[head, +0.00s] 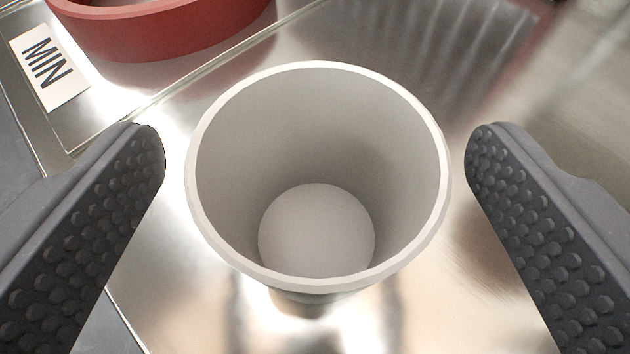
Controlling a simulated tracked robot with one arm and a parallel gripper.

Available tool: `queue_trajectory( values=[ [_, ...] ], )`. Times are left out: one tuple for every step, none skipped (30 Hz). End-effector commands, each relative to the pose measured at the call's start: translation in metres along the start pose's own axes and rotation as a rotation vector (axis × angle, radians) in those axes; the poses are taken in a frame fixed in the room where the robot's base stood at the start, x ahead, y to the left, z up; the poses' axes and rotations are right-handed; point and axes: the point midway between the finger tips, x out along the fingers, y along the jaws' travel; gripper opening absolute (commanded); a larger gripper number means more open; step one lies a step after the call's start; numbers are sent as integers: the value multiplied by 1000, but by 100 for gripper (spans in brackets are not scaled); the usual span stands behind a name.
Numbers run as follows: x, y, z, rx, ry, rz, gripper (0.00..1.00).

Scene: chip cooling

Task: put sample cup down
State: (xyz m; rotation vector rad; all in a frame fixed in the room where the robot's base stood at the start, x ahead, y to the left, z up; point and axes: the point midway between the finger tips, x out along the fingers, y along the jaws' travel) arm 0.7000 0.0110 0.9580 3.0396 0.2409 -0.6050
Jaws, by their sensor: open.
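A white, empty sample cup (318,225) stands upright on a shiny metal surface (180,290) in the middle of the head view. I look down into its open mouth. My gripper (316,150) is open, with one dark, studded finger on each side of the cup. A gap shows between each finger and the cup's rim, so neither finger touches the rim. The cup's lower outside is mostly hidden under its rim.
A red ring-shaped object (165,35) lies at the upper left, beyond the cup. A white label reading "MIN" (47,66) is beside it. A raised edge (200,80) runs between them and the cup. The metal at the upper right looks clear.

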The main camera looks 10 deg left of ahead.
Motion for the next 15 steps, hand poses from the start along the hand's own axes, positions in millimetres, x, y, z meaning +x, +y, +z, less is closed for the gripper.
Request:
queue_trajectory(
  values=[
    [-9, 0, -1, 1, 1, 1, 82],
    [-14, 0, -2, 1, 1, 1, 82],
    [-20, 0, -2, 1, 1, 1, 82],
    [-24, 0, -2, 1, 1, 1, 82],
    [-28, 0, -1, 1, 1, 1, 82],
    [-34, 0, -1, 1, 0, 2, 82],
    [-39, 1, -1, 1, -1, 2, 82],
    [-44, 1, -1, 0, -1, 3, 82],
    [-49, 1, -1, 0, -2, 3, 82],
    [-53, 0, -1, 0, -1, 2, 82],
    [-57, 0, -1, 0, -1, 2, 82],
    [-62, 0, -1, 0, -1, 2, 82],
    [-65, 1, -1, 0, -1, 2, 82],
    [-68, 1, -1, 1, -1, 2, 82],
    [-72, 1, -1, 1, -1, 2, 82]
  ],
)
